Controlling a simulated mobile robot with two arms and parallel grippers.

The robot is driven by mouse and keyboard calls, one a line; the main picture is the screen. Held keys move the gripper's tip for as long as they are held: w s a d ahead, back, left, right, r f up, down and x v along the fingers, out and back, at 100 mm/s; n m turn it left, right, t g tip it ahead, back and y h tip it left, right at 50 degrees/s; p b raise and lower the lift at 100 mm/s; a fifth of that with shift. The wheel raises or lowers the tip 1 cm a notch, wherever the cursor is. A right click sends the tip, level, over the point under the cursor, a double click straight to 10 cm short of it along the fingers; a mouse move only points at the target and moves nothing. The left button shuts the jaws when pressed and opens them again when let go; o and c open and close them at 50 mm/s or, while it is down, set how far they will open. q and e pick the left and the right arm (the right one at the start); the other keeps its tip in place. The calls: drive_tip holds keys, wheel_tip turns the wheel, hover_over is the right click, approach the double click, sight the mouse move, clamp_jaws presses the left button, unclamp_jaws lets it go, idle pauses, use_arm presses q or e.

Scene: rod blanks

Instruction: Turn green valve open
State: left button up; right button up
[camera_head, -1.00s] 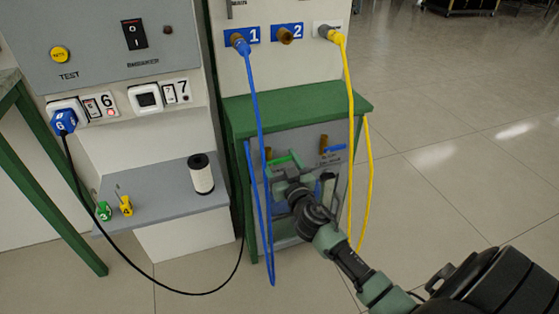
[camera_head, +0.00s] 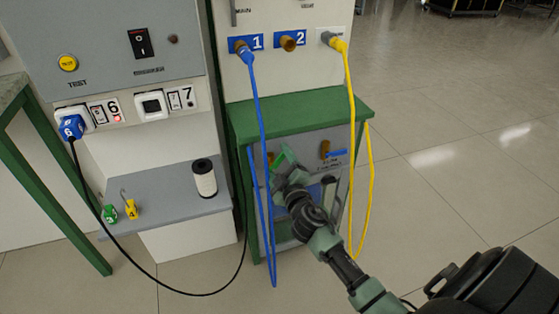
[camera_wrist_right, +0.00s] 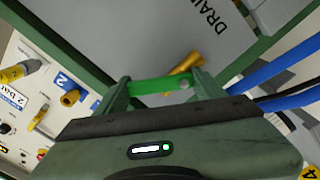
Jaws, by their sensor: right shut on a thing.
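The green valve's lever handle (camera_wrist_right: 160,86) lies between the two fingers of my right gripper (camera_wrist_right: 160,92) in the right wrist view, with the brass valve body (camera_wrist_right: 184,72) just behind it. My right gripper is shut on the handle. In the head view my right gripper (camera_head: 287,168) is at the grey panel under the green table, and it hides most of the valve and handle. My left gripper is not in view.
A blue-handled valve (camera_head: 337,153) sits right of my gripper. A blue hose (camera_head: 262,130) hangs close on the left and a yellow hose (camera_head: 351,150) on the right. The green table (camera_head: 300,112) overhangs the panel. Floor to the right is clear.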

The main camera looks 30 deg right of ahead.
drive_tip(key=n, duration=0.2)
drive_tip(key=a+n, duration=0.1)
drive_tip(key=n, duration=0.1)
drive_tip(key=shift+w+r+p, duration=0.1)
drive_tip(key=shift+r+p, duration=0.05)
drive_tip(key=shift+p, duration=0.2)
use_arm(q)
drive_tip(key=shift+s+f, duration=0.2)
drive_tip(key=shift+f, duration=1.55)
use_arm(e)
drive_tip(key=shift+a+n, duration=0.15)
drive_tip(key=shift+n, duration=0.65)
drive_tip(key=shift+a+n, duration=0.15)
drive_tip(key=shift+n, duration=0.65)
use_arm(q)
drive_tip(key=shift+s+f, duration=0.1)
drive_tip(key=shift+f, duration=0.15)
use_arm(e)
drive_tip(key=o, duration=1.4)
drive_tip(key=shift+c, duration=0.2)
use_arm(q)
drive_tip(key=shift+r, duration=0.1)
